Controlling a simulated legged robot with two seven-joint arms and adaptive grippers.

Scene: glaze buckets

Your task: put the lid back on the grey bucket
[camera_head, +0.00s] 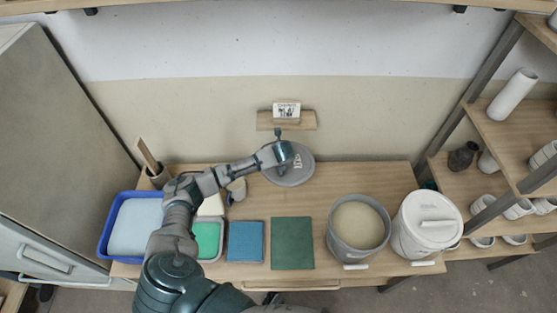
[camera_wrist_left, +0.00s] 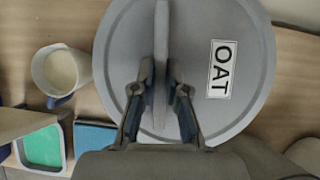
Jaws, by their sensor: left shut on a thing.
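The grey round lid (camera_head: 296,177) is at the back middle of the table in the head view, right of my arm's end. In the left wrist view the lid (camera_wrist_left: 245,40) fills the middle and carries a white label reading OAT. My left gripper (camera_wrist_left: 160,78) is shut on the lid's upright handle (camera_wrist_left: 162,28). I cannot tell whether the lid touches the table. The grey bucket (camera_head: 340,245) stands open at the right front of the table, with cream glaze inside. My right gripper is not in view.
A white lidded bucket (camera_head: 400,238) stands close beside the grey bucket. Green (camera_head: 292,243) and blue (camera_head: 246,241) tiles lie at the front. A blue-rimmed tub (camera_head: 103,240), green tray (camera_head: 208,240) and cream-filled jug (camera_wrist_left: 62,70) are to the left. Right of the lid, the back is clear.

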